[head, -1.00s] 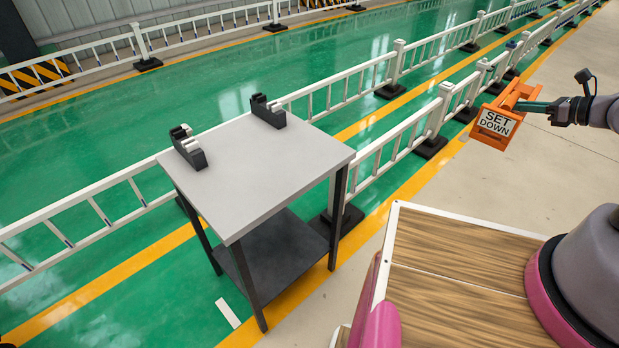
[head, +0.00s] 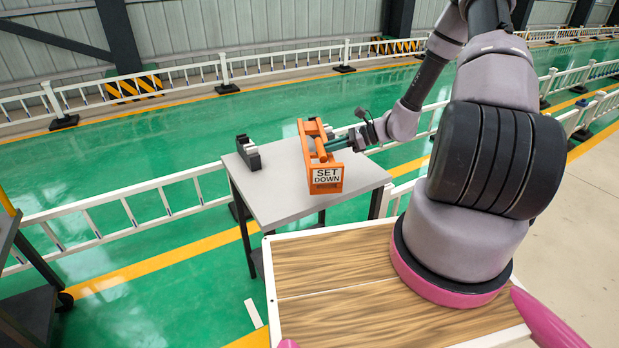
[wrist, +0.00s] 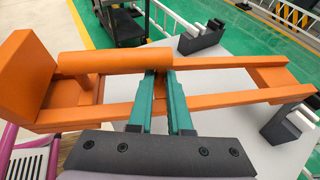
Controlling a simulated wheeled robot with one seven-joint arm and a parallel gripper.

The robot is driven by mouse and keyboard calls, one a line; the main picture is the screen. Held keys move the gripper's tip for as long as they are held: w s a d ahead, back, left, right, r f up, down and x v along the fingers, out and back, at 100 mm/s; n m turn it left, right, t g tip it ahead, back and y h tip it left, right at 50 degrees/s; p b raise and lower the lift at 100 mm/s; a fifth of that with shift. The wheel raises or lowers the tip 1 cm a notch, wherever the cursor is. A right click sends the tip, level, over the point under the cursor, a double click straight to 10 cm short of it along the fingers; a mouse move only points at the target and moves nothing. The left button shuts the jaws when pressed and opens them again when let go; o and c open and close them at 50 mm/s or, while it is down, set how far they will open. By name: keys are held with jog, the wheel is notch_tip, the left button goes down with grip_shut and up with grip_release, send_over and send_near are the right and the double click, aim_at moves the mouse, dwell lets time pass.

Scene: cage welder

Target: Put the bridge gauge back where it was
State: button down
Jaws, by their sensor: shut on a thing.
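The bridge gauge is an orange frame with a crossbar and a "SET DOWN" label (head: 326,180); it also shows in the wrist view (wrist: 215,98). The gauge appears held above the grey table (head: 265,200). One dark stepped cradle (head: 248,152) stands at the table's left in the head view. The wrist view shows two cradles, one at the top (wrist: 201,38) and one at the right (wrist: 289,123). The second is hidden in the head view.
White railing (head: 150,190) runs behind the table, along the green floor. A dark cart (head: 25,300) stands at the left edge; a dark wheeled cart also shows at the top of the wrist view (wrist: 122,25). The table top between the cradles looks clear.

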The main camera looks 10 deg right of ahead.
jog(key=f, duration=0.2)
jog(key=a+f, duration=0.1)
jog(key=f, duration=0.2)
jog(key=shift+d+f, duration=0.1)
jog(key=shift+f, duration=1.95)
jog(key=c, duration=0.8)
grip_release()
jog(key=shift+f, duration=0.1)
jog(key=shift+c, duration=0.2)
jog(key=v, duration=1.2)
